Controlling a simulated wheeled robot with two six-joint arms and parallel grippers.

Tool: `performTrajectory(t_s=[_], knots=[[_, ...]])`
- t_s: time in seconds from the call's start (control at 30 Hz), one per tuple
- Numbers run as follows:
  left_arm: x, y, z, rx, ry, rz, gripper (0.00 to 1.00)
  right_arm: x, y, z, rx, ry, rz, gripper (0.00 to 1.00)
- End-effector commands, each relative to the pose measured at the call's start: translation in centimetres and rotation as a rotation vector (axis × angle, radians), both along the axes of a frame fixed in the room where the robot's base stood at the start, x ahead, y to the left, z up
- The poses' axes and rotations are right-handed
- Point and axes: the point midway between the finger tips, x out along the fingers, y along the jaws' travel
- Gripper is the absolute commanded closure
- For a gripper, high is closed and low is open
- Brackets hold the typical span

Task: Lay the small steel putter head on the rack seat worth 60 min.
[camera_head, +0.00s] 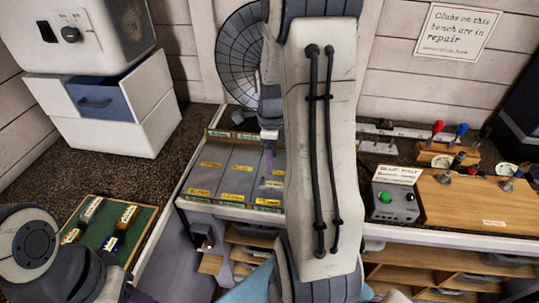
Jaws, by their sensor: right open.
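The rack (222,178) is a grey panel with several seats, each marked by a small yellow label; the writing is too small to read, so I cannot tell which is the 60 min seat. My right gripper (269,147) is open above the rack's right part, partly hidden by my own right arm. A small pale grey piece (272,183) lies on the rack just below it; I cannot tell for sure whether it is the steel putter head. A green board (90,240) at the left carries several small pieces, one silvery (91,208). My left gripper is out of view.
A white cabinet with a blue drawer (97,98) stands at the back left. A control box with a green button (392,205) and a wooden board (455,205) stand at the right. Wooden shelves (430,270) lie below the bench. My right arm hides the middle.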

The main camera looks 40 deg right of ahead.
Motion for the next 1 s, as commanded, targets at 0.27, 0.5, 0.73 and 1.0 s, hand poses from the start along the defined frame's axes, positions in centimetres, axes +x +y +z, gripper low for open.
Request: performTrajectory(t_s=[0.27, 0.5, 0.73, 1.0], knots=[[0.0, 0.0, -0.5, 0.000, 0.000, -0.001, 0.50, 0.0, 0.0, 2.5, 0.000, 0.000, 0.000, 0.28], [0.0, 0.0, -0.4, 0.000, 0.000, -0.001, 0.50, 0.4, 1.8, 3.1, 0.000, -0.004, 0.113, 0.28], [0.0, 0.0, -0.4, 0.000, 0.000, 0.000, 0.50, -0.5, 14.8, 5.7, 0.004, -0.033, 1.012, 0.28], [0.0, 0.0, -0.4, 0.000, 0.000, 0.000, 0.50, -9.7, 27.8, 7.5, 0.007, -0.088, 2.335, 0.28]])
